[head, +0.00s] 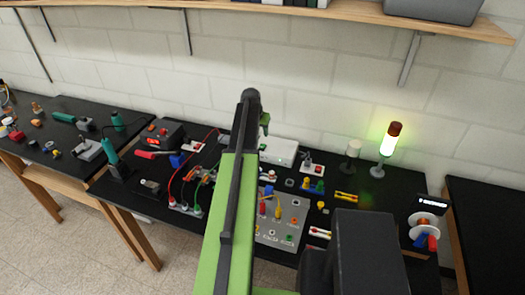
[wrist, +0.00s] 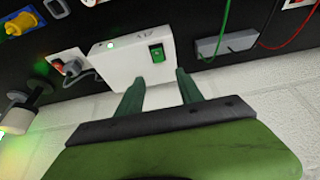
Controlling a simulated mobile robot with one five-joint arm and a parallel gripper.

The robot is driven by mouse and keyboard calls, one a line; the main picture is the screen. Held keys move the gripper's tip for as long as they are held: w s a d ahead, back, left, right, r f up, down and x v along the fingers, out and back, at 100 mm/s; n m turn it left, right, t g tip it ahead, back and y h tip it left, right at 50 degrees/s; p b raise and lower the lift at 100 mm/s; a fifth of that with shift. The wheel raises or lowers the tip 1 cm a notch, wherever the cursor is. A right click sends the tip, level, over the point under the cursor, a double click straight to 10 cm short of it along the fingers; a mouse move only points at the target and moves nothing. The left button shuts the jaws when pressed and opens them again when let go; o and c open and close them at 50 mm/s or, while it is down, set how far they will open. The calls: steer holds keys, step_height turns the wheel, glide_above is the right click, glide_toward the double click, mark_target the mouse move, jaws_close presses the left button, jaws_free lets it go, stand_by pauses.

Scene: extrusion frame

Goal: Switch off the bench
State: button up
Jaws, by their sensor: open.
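A white box (head: 279,150) stands at the back of the black bench, near the wall. In the wrist view the white box (wrist: 130,65) carries a green rocker switch (wrist: 156,53) and a small bright light. A small white plate with a red switch (wrist: 69,66) and a grey cable lies beside it; it also shows in the head view (head: 312,168). A stack light (head: 390,142) glows green. My gripper (wrist: 159,76) is open and empty, its fingers over the box's wall-side edge, short of the green switch. Whether they touch the box I cannot tell.
A grey panel (head: 268,239) with cables and coloured knobs lies in front of the white box. A dark lamp-like post (head: 351,152) stands near the stack light. A wooden shelf (head: 330,10) overhangs the wall. A grey block (wrist: 226,46) with cables lies beside the box.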

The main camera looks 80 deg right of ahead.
mark_target(263, 144)
steer(key=b+x, duration=0.7)
steer(key=x, duration=0.3)
steer(key=shift+f+b, duration=0.1)
steer(key=shift+b, duration=0.3)
jaws_close()
